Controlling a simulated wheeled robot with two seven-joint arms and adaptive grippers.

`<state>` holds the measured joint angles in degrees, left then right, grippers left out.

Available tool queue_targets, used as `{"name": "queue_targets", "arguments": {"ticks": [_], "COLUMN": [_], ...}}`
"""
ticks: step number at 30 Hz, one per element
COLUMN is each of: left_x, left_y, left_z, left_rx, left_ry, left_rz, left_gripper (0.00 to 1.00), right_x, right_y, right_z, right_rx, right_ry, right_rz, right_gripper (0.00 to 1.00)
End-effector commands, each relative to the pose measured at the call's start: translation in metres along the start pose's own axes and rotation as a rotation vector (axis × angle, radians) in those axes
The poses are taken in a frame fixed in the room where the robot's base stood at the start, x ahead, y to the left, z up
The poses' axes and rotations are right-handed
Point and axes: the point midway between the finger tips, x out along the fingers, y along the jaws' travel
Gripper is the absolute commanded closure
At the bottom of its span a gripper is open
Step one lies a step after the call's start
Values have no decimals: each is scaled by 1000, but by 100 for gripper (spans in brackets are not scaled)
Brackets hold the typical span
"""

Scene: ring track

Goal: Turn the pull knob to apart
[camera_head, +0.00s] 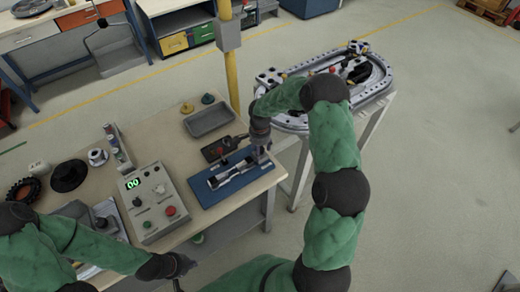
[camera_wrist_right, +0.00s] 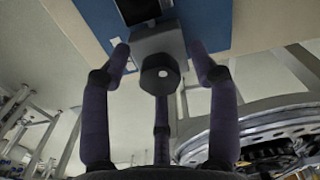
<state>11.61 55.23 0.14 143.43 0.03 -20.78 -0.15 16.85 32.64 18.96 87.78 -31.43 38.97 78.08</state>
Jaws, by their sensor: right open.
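The pull knob (camera_wrist_right: 160,74) shows in the right wrist view as a dark, faceted knob with a pale spot at its centre, on the end of a grey block. My right gripper (camera_wrist_right: 162,62) has its fingers spread around the knob, with gaps on both sides. In the head view my right gripper (camera_head: 261,146) is at the far right end of a metal fixture (camera_head: 232,174) on a blue mat (camera_head: 208,196), and it hides the knob there. My left gripper (camera_head: 180,268) is low, near the table's front edge; its fingers are unclear.
A control box (camera_head: 152,203) with a green display and a red button stands left of the mat. A grey tray (camera_head: 208,119) and a dark tool (camera_head: 219,149) lie behind it. A yellow post (camera_head: 231,72) rises at the table's back. The ring track (camera_head: 378,79) stands at the back right.

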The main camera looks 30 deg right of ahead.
Motion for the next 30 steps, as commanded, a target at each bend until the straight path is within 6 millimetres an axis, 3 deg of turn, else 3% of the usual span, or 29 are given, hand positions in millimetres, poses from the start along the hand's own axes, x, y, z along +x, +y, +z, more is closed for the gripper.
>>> {"name": "queue_targets", "arguments": {"ticks": [7, 13, 23, 30], "left_x": [0, 0, 1, 5], "left_y": [0, 0, 0, -2], "left_z": [0, 0, 0, 0], "left_rx": [0, 0, 0, 0], "left_ry": [0, 0, 0, 0], "left_rz": [0, 0, 0, 0], "left_gripper": [100, 100, 100, 100], "right_x": [0, 0, 0, 0], "right_y": [0, 0, 0, 0], "right_z": [0, 0, 0, -1], "right_rx": [0, 0, -27, -146], "right_ry": [1, 1, 1, 2], "right_rz": [0, -1, -1, -2], "right_gripper": [40, 96, 96, 96]}}
